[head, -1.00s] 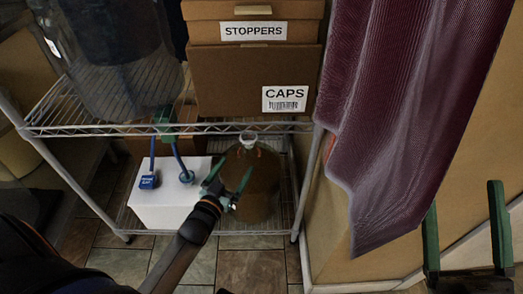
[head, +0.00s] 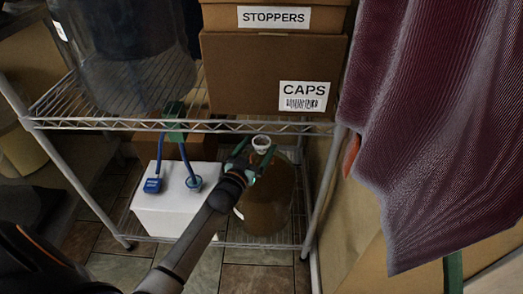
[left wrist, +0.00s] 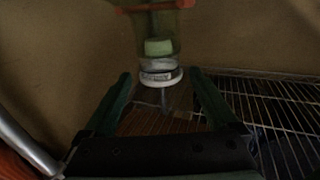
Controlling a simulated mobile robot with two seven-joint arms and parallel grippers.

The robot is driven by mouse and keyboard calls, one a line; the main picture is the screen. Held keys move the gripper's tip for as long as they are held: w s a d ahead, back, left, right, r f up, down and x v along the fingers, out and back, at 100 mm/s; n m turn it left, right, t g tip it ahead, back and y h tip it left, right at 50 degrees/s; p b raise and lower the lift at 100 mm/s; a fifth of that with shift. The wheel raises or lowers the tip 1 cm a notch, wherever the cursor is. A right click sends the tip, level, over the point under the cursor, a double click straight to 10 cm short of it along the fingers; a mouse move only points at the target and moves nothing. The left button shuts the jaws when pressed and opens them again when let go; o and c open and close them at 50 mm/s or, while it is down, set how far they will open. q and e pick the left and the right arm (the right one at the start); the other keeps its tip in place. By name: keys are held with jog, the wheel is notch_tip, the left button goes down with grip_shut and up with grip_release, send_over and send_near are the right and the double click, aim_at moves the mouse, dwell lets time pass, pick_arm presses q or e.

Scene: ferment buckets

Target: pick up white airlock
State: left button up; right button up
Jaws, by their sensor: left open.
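The white airlock (head: 262,142) stands at the top of the brown glass carboy (head: 268,205) on the lower shelf. In the left wrist view the airlock (left wrist: 160,77) shows a white ring, a clear body with a pale cap and a thin stem. My left gripper (head: 255,153) is open at the airlock, just below its white top in the head view. In the left wrist view its fingers (left wrist: 161,75) are on either side of the airlock, with gaps showing. A green finger of my right gripper (head: 453,272) shows at the lower right; the rest is hidden or out of frame.
A wire shelf (head: 110,124) runs just above the carboy, with a CAPS box (head: 265,75) on it. A white box (head: 170,207) with blue-tubed items stands left of the carboy. A shelf post (head: 320,195) and maroon curtain (head: 425,140) are on the right.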

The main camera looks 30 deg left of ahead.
aim_at(262, 140)
pick_arm(q)
jog(key=w+b, duration=0.1)
jog(key=w, duration=0.2)
jog(key=shift+w+a, duration=0.15)
jog(key=shift+w, duration=0.1)
pick_arm(e)
notch_tip(262, 140, down, 2)
jog(key=shift+w+a+f, duration=0.1)
jog(key=shift+a, duration=0.05)
pick_arm(q)
jog(key=c, duration=1.4)
jog(key=shift+r, duration=0.1)
